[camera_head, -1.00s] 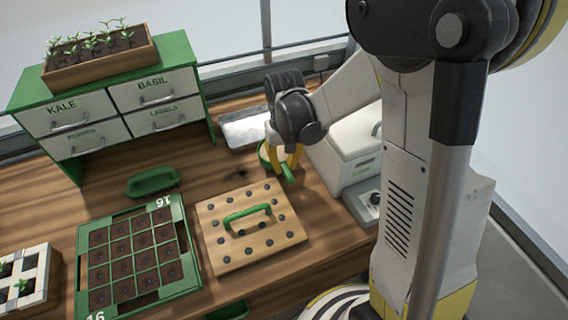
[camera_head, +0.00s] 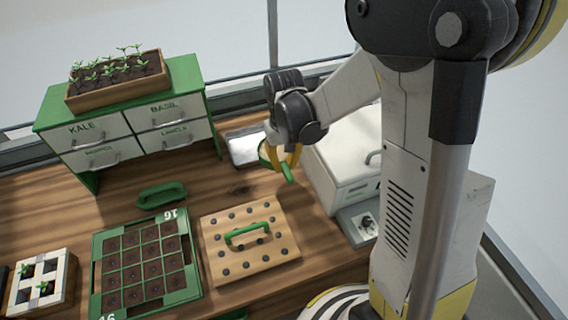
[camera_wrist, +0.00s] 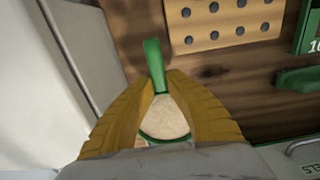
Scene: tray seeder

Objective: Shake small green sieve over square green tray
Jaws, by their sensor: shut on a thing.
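The small green sieve (camera_head: 287,172) is in my gripper (camera_head: 290,158), behind the wooden board in the head view. In the wrist view its green handle (camera_wrist: 153,62) points up between the yellow fingers, and its round bowl (camera_wrist: 165,117) holds pale, beige material. My gripper (camera_wrist: 172,85) is shut on the sieve. The square green tray (camera_head: 97,270) lies on the bench at lower left, with a grid of dark soil cells and "16" on its rim. A corner of it shows at upper right in the wrist view (camera_wrist: 307,35). The sieve is well apart from the tray.
A wooden board (camera_head: 270,262) with dark pegs and a green handle lies right of the tray. A green handled tool (camera_head: 162,196) lies behind the tray. A drawer cabinet (camera_head: 130,140) and metal tray (camera_head: 243,148) stand behind. A white machine (camera_head: 345,165) is beside my gripper.

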